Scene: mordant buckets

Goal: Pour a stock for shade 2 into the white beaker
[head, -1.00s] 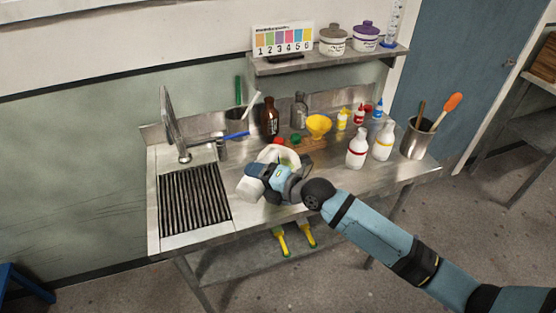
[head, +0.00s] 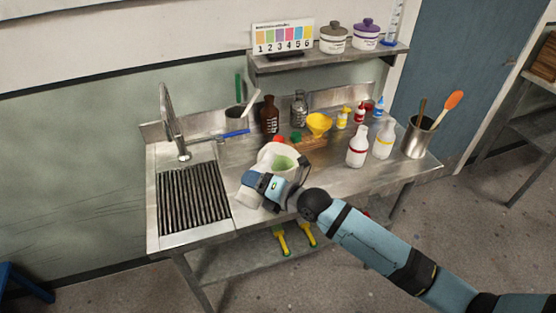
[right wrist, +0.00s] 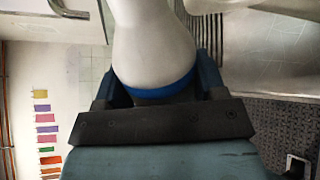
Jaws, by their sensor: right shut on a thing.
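The white beaker (head: 266,158) stands on the steel counter right of the drainer, with green inside it (head: 284,163). My right gripper (head: 268,186) is shut on a white bottle with a blue band; the bottle's white end (head: 246,198) shows just in front of the beaker. The bottle (right wrist: 155,40) fills the middle of the right wrist view between the fingers. It looks tilted in the head view; its mouth cannot be made out. The shade card (head: 283,37) with numbered colour swatches stands on the shelf. My left gripper is not in view.
Two white bottles, one red-banded (head: 357,148) and one yellow-banded (head: 383,142), stand to the right. A yellow funnel (head: 318,124), a brown bottle (head: 269,115) and small dropper bottles stand behind. A steel pot (head: 418,139) holds utensils. The ribbed drainer (head: 193,199) is at left.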

